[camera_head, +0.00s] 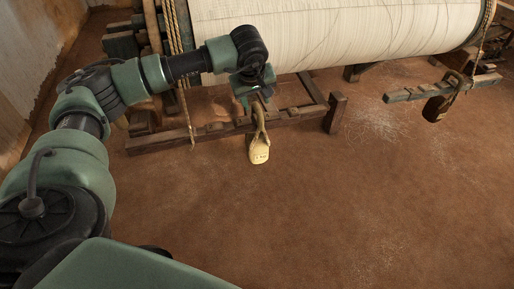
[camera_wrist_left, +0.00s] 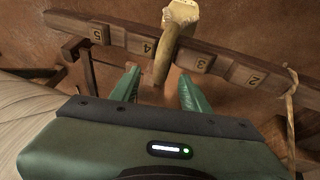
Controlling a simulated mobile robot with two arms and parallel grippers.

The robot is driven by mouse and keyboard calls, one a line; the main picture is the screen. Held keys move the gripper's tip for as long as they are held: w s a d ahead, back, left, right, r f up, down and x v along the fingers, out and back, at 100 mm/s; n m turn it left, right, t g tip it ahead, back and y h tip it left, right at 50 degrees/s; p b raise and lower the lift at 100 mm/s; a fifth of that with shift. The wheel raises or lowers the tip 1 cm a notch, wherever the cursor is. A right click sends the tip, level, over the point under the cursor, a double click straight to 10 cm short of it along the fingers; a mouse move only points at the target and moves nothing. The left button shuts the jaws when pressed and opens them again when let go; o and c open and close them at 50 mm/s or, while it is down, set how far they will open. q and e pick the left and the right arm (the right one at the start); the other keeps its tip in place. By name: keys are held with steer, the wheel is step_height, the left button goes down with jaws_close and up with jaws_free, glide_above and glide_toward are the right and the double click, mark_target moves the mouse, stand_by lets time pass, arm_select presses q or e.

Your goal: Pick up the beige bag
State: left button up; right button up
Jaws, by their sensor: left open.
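The beige bag (camera_head: 259,151) hangs by its strap over the low wooden beam (camera_head: 205,133) of the loom frame, with its body on the near side. In the left wrist view the bag (camera_wrist_left: 183,12) is at the top edge, partly cut off. Its strap (camera_wrist_left: 165,58) crosses the numbered beam (camera_wrist_left: 120,38) between the marks 4 and 3. My left gripper (camera_head: 257,102) is above the beam at the strap. In the left wrist view its green fingers (camera_wrist_left: 160,88) are apart, with the strap ahead of and between them and nothing visibly gripped. My right gripper is out of view.
A large roll of pale threads (camera_head: 340,30) spans the back, above and behind the beam. A rope (camera_head: 180,75) hangs left of the bag. A dark brown bag (camera_head: 437,108) hangs on another beam at the right. The earthen floor (camera_head: 370,210) in front is clear.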

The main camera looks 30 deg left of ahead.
mark_target(257, 105)
arm_select(q)
steer(key=b+x, duration=0.1)
steer(key=x, duration=0.3)
steer(key=shift+w+a+f, duration=0.1)
steer(key=shift+f, duration=0.3)
jaws_close()
steer(key=shift+r, duration=0.1)
stand_by(0.9)
steer(key=shift+w+r, duration=0.1)
steer(key=shift+r, duration=0.05)
